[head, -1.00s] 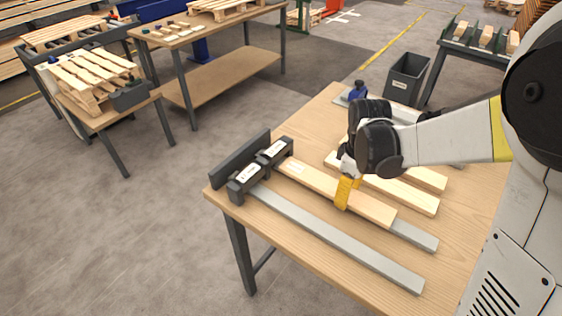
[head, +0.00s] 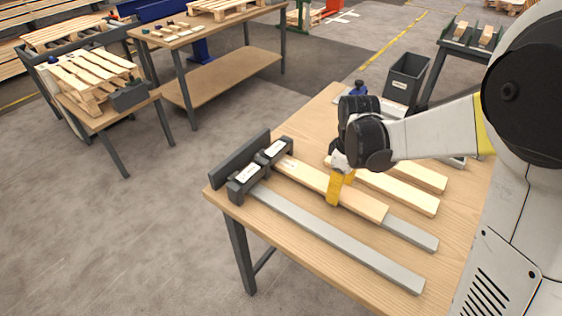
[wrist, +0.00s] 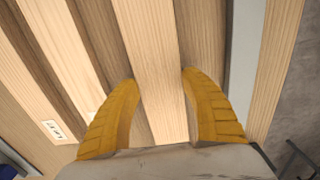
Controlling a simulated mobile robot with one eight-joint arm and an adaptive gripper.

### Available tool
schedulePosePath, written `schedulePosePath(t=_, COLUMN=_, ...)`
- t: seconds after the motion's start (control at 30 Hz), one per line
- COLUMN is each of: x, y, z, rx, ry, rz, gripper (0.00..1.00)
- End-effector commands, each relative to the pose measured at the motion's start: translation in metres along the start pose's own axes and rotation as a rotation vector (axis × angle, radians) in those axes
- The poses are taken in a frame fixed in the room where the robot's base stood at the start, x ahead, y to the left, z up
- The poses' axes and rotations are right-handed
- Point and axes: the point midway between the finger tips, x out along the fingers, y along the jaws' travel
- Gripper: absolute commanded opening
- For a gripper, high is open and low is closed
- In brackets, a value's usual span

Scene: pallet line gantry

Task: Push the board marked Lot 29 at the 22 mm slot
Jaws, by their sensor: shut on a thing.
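A pale wooden board (head: 365,203) lies along the rear grey metal rail (head: 412,233) on the workbench. Its left end is at the rear dark slot block (head: 274,151); I cannot tell how far it enters. A small label near that end is too small to read. My gripper (head: 334,190), with yellow fingers, is shut on this board across its width. In the wrist view my gripper (wrist: 158,82) has one finger along each side of the board (wrist: 155,45). The front slot block (head: 245,181) has an empty rail (head: 335,238). Both blocks carry white labels, unreadable here.
Two loose boards (head: 400,191) lie on the workbench (head: 310,247) behind the held one. A dark upright plate (head: 237,160) stands beyond the slot blocks. A grey bin (head: 404,78) stands behind the bench. The front of the bench is clear.

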Motion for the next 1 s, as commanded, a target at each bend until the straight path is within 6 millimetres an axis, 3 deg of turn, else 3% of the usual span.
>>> schedulePosePath(t=1.0, x=0.001, y=0.000, z=-0.032, rx=-0.001, ry=0.002, rz=0.000, gripper=0.19)
